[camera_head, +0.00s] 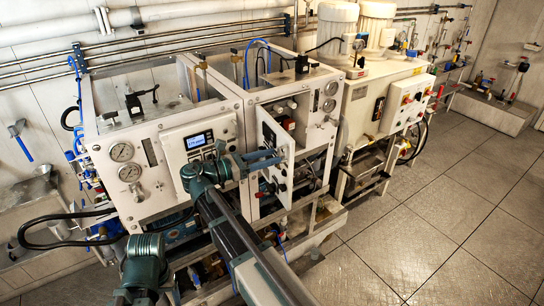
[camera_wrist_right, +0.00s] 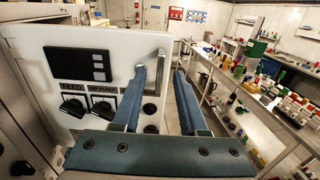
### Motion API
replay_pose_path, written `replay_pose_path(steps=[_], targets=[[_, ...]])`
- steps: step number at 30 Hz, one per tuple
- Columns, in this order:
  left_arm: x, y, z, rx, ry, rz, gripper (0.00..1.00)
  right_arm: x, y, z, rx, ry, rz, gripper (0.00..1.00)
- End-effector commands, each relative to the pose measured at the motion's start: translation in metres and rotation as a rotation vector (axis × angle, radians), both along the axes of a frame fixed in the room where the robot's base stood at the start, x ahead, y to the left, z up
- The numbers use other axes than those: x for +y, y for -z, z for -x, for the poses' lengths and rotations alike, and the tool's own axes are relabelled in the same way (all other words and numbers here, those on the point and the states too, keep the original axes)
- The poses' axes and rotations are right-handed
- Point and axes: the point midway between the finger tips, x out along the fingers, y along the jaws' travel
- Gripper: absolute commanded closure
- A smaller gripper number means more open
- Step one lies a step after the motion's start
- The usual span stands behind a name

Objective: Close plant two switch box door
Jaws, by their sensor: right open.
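The switch box door (camera_head: 270,137) is a white panel on the front of the middle cabinet. It stands swung out, and components show behind it in the opening. In the right wrist view the door (camera_wrist_right: 60,45) fills the left side, with a dark display, black knobs and an upright metal handle (camera_wrist_right: 161,75) near its right edge. My right gripper (camera_head: 278,157) is open and empty at the door. In the wrist view its left finger overlaps the panel by the handle, and its right finger is beyond the door's edge. Contact cannot be told. My left gripper is not in view.
The left cabinet (camera_head: 140,165) has gauges and a lit display close to my right arm. A white unit with red knobs (camera_head: 405,100) stands to the right. Pipes and a frame lie below the door. The tiled floor (camera_head: 440,220) at right is clear.

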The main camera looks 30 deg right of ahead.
Motion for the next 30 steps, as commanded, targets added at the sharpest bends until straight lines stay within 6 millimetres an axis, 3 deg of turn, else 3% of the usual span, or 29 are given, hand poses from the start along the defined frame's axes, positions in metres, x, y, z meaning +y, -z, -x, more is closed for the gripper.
replay_pose_path(steps=[4,14,22,30], targets=[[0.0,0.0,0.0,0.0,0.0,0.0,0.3,-0.0107,0.0,0.0008,0.0,0.0,0.0,0.57],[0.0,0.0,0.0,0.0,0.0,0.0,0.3,-0.0132,0.0,0.0008,0.0,-0.001,0.0,0.57],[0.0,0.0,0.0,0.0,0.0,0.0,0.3,-0.013,0.0,0.0007,0.0,-0.001,0.0,1.0],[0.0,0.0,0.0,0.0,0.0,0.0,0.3,-0.0129,0.0,0.0007,0.0,-0.001,0.0,1.0]])
